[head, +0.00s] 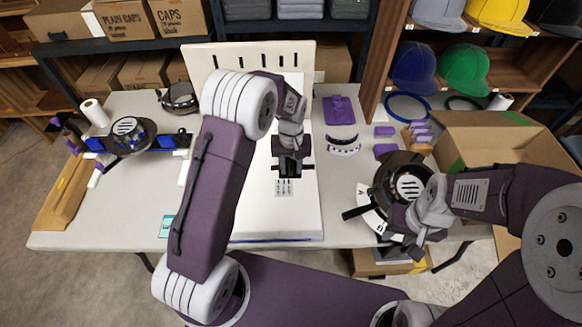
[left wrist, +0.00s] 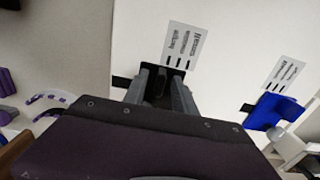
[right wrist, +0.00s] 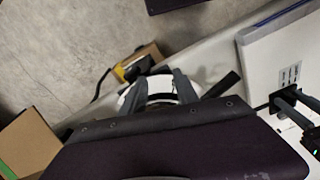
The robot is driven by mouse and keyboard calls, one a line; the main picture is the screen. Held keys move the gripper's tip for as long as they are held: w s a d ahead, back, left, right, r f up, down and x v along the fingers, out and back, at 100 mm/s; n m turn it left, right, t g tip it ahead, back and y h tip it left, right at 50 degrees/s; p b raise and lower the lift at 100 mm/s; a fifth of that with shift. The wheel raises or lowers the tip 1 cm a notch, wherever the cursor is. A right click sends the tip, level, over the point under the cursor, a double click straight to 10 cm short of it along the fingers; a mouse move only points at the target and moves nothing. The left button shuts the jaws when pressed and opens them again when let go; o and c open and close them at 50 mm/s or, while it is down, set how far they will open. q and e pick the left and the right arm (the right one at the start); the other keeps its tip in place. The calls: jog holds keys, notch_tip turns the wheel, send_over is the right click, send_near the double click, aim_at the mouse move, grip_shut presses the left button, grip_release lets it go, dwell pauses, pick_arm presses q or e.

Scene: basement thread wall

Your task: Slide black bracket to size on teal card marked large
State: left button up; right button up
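The black bracket (left wrist: 158,88) is on the white board (head: 248,215), just above a slotted white scale card (head: 284,187); the card also shows in the left wrist view (left wrist: 184,45). My left gripper (head: 290,168) is down at the bracket, its fingers on both sides and apparently shut on it. Its fingers hide much of the bracket. The teal card (head: 167,226) lies on the table left of the board; its print is too small to read. My right gripper (right wrist: 163,80) looks open, over a white curved part at the table's right, beside the black cap (head: 400,173).
A blue bracket (left wrist: 275,112) sits by another scale card. Purple parts (head: 339,110) lie right of the board. An open cardboard box (head: 490,140) stands at the right, and a cap with blue blocks (head: 128,135) at the left. My left arm covers part of the board.

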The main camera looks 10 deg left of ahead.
pick_arm(q)
grip_shut()
dwell(1.4)
